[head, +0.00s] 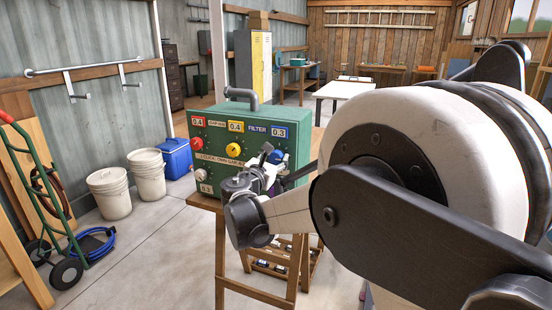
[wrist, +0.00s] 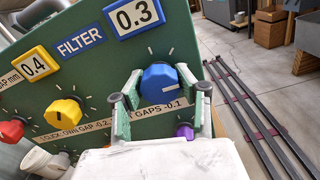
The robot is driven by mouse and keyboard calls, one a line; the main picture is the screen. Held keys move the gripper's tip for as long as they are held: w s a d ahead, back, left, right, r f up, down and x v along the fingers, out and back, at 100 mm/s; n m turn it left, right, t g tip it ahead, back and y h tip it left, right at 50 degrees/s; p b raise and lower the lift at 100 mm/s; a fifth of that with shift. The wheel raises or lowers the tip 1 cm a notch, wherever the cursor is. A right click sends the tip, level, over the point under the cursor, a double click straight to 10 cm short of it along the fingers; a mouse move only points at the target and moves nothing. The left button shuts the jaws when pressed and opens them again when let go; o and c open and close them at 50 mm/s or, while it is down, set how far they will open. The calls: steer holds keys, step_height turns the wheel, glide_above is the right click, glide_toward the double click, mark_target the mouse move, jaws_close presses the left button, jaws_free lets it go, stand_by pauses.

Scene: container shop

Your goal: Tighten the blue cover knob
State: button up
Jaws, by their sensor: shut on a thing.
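The blue knob (wrist: 160,83) sits on the front of a green panel box (wrist: 85,82), below a blue FILTER label (wrist: 80,45) and a blue-framed 0.3 plate (wrist: 134,15). My gripper (wrist: 161,88) has one finger on each side of the blue knob and is shut on it. In the head view my gripper (head: 268,160) is at the right part of the green box (head: 215,140) and hides some of its face. Part of the blue knob (head: 276,157) shows there.
A red knob (head: 196,144), a yellow knob (head: 232,149) and a pale knob (head: 203,173) are on the same face. A purple knob (wrist: 184,131) is just below the blue one. The box stands on a wooden stand (head: 222,230).

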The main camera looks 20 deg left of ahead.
steer(key=shift+m, duration=0.3)
steer(key=m, duration=0.4)
steer(key=shift+m+b, duration=0.35)
steer(key=shift+m, duration=1.65)
steer(key=o, duration=1.2)
